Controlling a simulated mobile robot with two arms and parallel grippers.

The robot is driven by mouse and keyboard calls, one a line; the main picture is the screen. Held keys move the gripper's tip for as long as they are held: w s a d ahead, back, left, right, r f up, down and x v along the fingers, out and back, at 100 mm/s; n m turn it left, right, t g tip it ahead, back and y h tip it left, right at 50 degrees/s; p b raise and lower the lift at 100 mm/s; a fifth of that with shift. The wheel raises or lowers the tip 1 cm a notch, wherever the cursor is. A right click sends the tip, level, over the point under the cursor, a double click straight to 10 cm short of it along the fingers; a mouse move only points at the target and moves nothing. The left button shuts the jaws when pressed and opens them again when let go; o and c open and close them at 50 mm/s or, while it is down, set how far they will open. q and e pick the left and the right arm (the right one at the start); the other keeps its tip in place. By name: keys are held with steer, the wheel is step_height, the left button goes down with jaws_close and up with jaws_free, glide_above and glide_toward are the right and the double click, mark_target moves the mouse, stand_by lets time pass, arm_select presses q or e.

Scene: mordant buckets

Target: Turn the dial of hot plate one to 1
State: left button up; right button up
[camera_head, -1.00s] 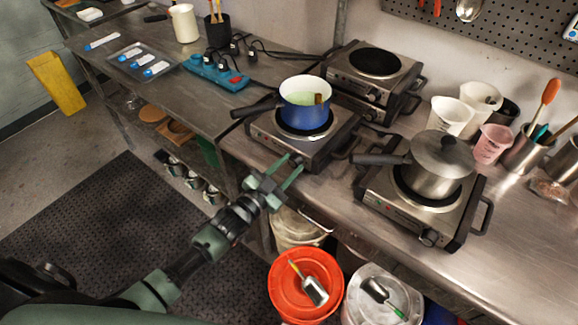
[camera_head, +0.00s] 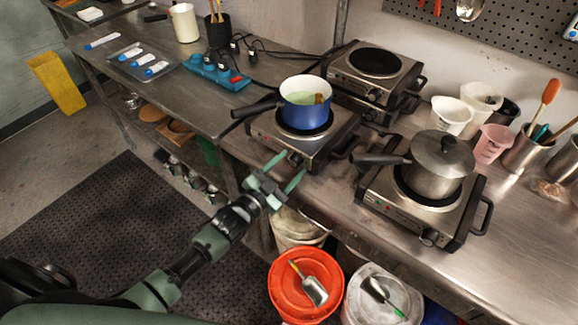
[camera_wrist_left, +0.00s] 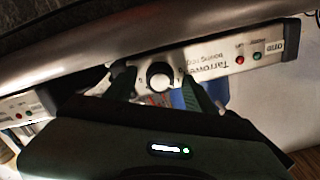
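A hot plate (camera_head: 322,150) on the steel bench carries a blue pot (camera_head: 306,112) with pale green contents. Its front dial (camera_head: 295,158) is a dark round knob; the dial also shows in the left wrist view (camera_wrist_left: 159,76). My left gripper (camera_head: 286,172) is open and empty in front of this dial. In the left wrist view its two green fingers stand on either side of the dial, apart from it. I cannot read the dial's setting. My right gripper is out of view.
A second hot plate (camera_head: 408,207) with a lidded steel pot (camera_head: 437,165) stands to the right. Stacked hot plates (camera_head: 375,75) stand behind. Below the bench edge are an orange-lidded bucket (camera_head: 283,290) and a white-lidded bucket (camera_head: 352,308) with scoops.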

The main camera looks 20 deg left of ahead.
arm_select(q)
steer(key=b+v, duration=0.1)
steer(key=v, duration=0.7)
stand_by(0.5)
